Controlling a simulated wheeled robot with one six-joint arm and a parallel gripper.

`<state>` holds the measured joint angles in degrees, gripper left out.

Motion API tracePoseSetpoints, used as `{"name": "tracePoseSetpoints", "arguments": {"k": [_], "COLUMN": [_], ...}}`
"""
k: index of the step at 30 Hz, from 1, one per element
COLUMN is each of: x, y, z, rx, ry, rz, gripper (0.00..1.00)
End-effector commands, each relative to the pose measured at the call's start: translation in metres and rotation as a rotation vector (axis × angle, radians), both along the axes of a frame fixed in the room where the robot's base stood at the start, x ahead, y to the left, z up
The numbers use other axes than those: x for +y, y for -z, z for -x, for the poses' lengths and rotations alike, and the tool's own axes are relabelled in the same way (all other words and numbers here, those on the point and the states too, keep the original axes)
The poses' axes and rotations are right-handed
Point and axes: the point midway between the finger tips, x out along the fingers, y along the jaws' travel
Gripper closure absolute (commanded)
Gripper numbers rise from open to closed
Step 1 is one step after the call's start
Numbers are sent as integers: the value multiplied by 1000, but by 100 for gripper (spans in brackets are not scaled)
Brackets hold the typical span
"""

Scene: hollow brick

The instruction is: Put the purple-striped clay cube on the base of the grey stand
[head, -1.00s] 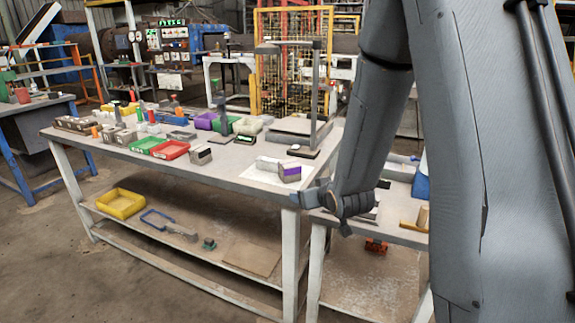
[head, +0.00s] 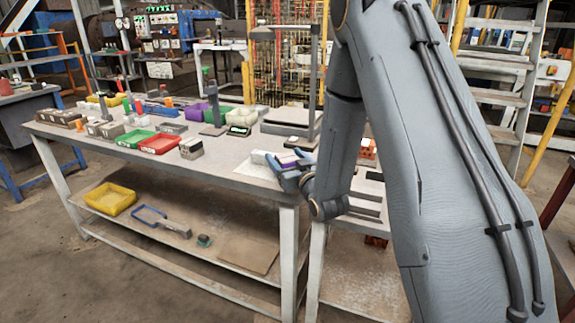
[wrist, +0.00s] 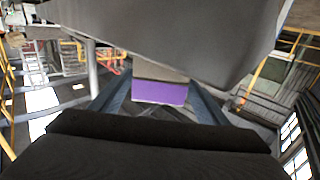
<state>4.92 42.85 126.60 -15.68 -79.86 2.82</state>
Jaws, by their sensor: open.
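The purple-striped clay cube (head: 289,164) sits near the table's front right corner, partly hidden by my gripper. In the wrist view its purple face (wrist: 158,93) shows with a tan band above it. My gripper (head: 294,167) is open, with a finger on each side of the cube. Both fingers also flank it in the wrist view; I cannot tell whether they touch it. A tall grey stand (head: 314,85) with an arm at its top stands behind the cube. Its dark base (head: 300,142) lies flat on the table.
Red (head: 160,144) and green (head: 134,139) trays and several small parts fill the left side. A lower side table adjoins at right.

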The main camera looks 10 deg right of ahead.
Motion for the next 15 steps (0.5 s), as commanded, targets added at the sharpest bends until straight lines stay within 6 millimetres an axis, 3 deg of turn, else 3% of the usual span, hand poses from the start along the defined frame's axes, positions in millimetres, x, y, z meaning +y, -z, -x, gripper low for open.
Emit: {"name": "tracePoseSetpoints", "arguments": {"k": [7, 15], "x": [3, 4], "y": [-2, -2], "z": [-32, -36], "rx": [0, 0], "ry": [0, 0], "rz": [0, -1], "gripper": [31, 31]}}
